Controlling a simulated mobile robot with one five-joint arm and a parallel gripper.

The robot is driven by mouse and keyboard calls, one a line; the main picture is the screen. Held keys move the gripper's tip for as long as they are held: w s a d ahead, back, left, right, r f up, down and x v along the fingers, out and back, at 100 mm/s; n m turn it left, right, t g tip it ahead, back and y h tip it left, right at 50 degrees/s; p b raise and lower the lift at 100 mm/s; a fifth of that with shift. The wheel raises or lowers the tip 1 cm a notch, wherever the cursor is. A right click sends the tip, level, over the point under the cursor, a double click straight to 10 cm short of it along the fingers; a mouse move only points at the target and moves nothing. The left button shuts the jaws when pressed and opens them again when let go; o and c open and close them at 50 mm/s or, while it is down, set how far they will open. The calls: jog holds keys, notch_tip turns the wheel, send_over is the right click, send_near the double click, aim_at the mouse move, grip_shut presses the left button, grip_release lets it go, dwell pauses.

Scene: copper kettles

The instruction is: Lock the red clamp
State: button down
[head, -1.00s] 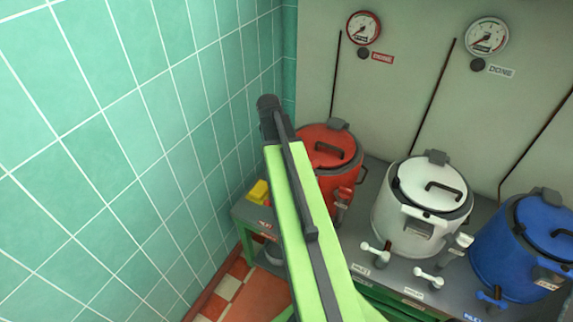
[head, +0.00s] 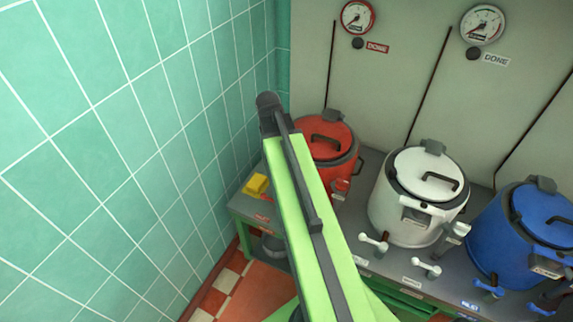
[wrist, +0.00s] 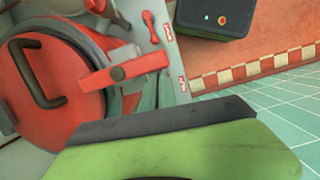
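The red kettle (head: 345,165) stands at the left end of the counter, partly behind my arm in the head view. Its red lid (wrist: 45,95) with a dark handle fills the left of the wrist view. The red clamp (wrist: 125,70) is a red bar with a dark round knob, at the rim beside the lid; I cannot tell if it is locked. My gripper (head: 270,112) is up at the kettle's left in the head view, apart from the clamp. In the wrist view a green part with a dark edge crosses the bottom, below the clamp. Its opening is not clear.
A white kettle (head: 420,195) and a blue kettle (head: 520,235) stand to the right. The teal tiled wall (head: 110,150) is close on the left. A dark box with a red button (wrist: 212,15) shows in the wrist view.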

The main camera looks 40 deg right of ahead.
jog(key=w+a+r+p, duration=0.3)
jog(key=w+r+p, duration=0.2)
jog(key=r+p, duration=0.4)
jog(key=shift+w+r+p, duration=0.3)
jog(key=shift+r+p, duration=0.05)
jog(key=shift+r, duration=0.05)
jog(key=a+f+m+t+b, duration=0.1)
jog(key=a+m, duration=0.1)
jog(key=a, duration=0.9)
jog(key=a+f+m+t+y+b, duration=0.1)
jog(key=a+f+m, duration=0.1)
jog(key=a, duration=0.9)
jog(key=shift+f+t+b, duration=0.25)
jog(key=shift+t+b, duration=0.05)
